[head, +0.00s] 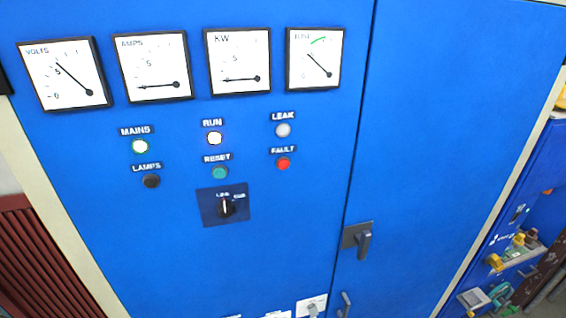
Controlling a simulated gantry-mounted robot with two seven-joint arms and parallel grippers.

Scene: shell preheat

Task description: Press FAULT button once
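The red FAULT button (284,164) sits on the blue cabinet front, just under its dark FAULT label (283,150). It is right of the green RESET button (219,172) and below the pale, greyish LEAK lamp (283,130). Whether the button is pressed in cannot be told. Neither of my grippers is in the head view, and nothing touches or covers the button.
The MAINS lamp (140,146) and RUN lamp (214,138) look white and lit. A black LAMPS button (152,181) and a rotary switch (226,207) are nearby. A door handle (363,243) juts out at lower right. Blue shelving with valves (494,262) stands far right.

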